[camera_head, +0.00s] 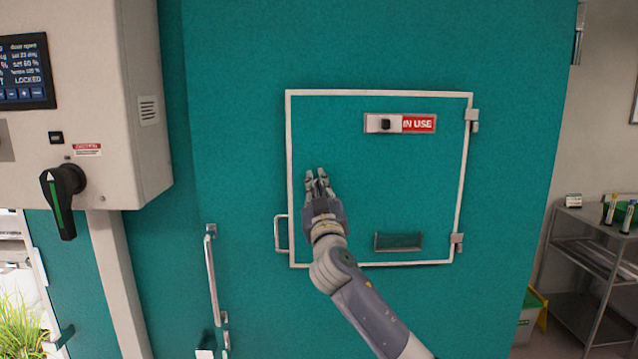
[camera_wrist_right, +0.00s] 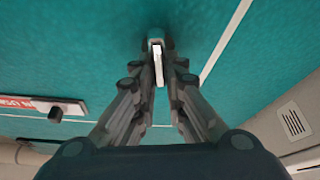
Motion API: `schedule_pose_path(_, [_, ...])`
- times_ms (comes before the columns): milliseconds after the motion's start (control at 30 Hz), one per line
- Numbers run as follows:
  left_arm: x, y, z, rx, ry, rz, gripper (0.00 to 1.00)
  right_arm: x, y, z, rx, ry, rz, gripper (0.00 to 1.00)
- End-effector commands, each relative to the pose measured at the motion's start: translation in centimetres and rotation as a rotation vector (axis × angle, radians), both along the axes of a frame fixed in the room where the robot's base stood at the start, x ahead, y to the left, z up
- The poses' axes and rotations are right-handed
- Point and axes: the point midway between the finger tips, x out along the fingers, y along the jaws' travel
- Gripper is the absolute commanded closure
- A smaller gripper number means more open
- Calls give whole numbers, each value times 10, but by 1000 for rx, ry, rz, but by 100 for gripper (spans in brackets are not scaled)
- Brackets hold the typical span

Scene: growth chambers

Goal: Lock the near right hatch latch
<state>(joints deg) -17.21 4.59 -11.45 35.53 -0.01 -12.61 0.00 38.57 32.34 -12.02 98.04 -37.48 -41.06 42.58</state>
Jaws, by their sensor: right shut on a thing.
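The hatch (camera_head: 400,185) is a teal panel in a white frame, closed in the teal wall. My right gripper (camera_head: 317,176) is at the hatch's left part, fingers pointing up and toward the panel. In the right wrist view the fingers (camera_wrist_right: 157,82) are closed around a small pale lever, the hatch latch (camera_wrist_right: 157,62), which stands out from the teal surface. In the head view the gripper hides the latch. I cannot tell whether the latch is in its locked position. My left gripper is not in view.
A handle (camera_head: 281,233) is on the hatch frame's left side. A control box (camera_head: 95,110) with a dark rotary switch (camera_head: 62,200) juts out at left. A shelf (camera_head: 590,260) stands at right.

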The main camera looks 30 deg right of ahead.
Motion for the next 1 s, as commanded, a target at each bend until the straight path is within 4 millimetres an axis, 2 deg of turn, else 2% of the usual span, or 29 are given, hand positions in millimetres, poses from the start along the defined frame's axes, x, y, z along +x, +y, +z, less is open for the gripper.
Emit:
schedule_pose_path(367, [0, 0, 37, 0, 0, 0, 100, 3, 4, 3, -305, 189, 0, 100])
schedule_pose_path(800, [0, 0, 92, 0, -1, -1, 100, 5, 8, -2, -661, 409, 0, 100])
schedule_pose_path(1000, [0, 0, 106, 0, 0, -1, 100, 6, 9, -7, -821, 506, -1, 100])
